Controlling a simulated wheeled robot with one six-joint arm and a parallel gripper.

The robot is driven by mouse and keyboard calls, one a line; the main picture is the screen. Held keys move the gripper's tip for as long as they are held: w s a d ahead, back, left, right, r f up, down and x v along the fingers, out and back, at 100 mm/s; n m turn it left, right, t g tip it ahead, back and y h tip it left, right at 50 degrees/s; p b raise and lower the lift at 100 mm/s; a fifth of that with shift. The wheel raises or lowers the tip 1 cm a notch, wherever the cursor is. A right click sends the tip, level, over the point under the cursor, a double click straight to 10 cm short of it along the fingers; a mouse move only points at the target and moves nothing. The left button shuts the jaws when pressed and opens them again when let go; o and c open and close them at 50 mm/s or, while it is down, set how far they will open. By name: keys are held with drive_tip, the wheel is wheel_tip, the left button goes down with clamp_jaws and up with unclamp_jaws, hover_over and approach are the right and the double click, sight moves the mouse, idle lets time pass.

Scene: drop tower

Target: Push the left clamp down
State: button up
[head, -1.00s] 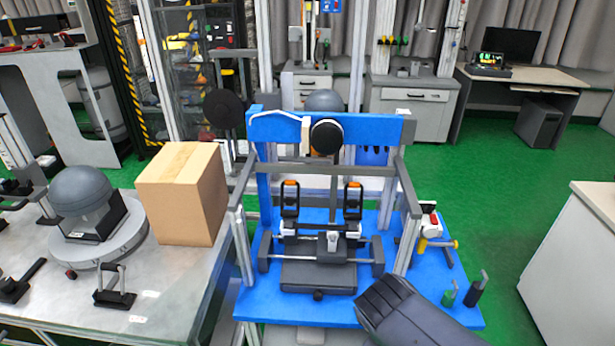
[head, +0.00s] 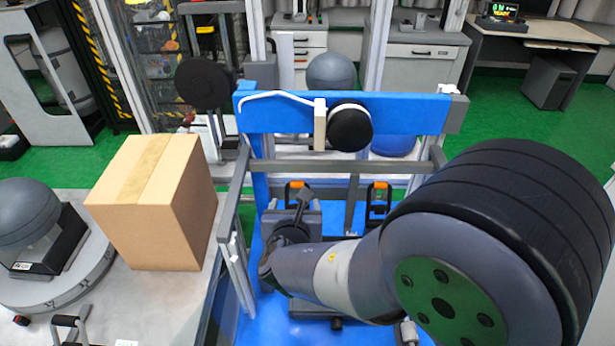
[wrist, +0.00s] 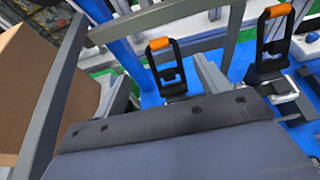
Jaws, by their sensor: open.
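The left clamp (head: 289,194) is a black lever with an orange tip, standing upright on the blue base. In the head view my gripper and forearm hide its lower part. In the wrist view the left clamp (wrist: 166,68) stands upright just beyond my gripper (wrist: 165,125), whose grey body fills the bottom of the picture. The right clamp (head: 380,196) is also upright, and it shows at the upper right in the wrist view (wrist: 270,42). My gripper (head: 298,212) is open and holds nothing that I can see. Contact with the left clamp cannot be made out.
A blue crossbeam (head: 415,113) with a round black disc (head: 350,128) spans above the clamps. A grey rail (head: 340,168) crosses below it. A cardboard box (head: 155,205) stands on the bench at left, and it shows at the wrist view's left edge (wrist: 30,85).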

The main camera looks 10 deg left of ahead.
sight(297, 186)
drive_tip(key=x, duration=1)
drive_tip(key=shift+w+a, duration=0.15)
drive_tip(key=shift+w, duration=0.2)
drive_tip(key=shift+c, duration=0.3)
drive_tip(key=c, duration=1.1)
drive_tip(key=shift+s+f+b, duration=0.1)
drive_tip(key=shift+s+b, duration=0.05)
drive_tip(key=shift+b, duration=0.15)
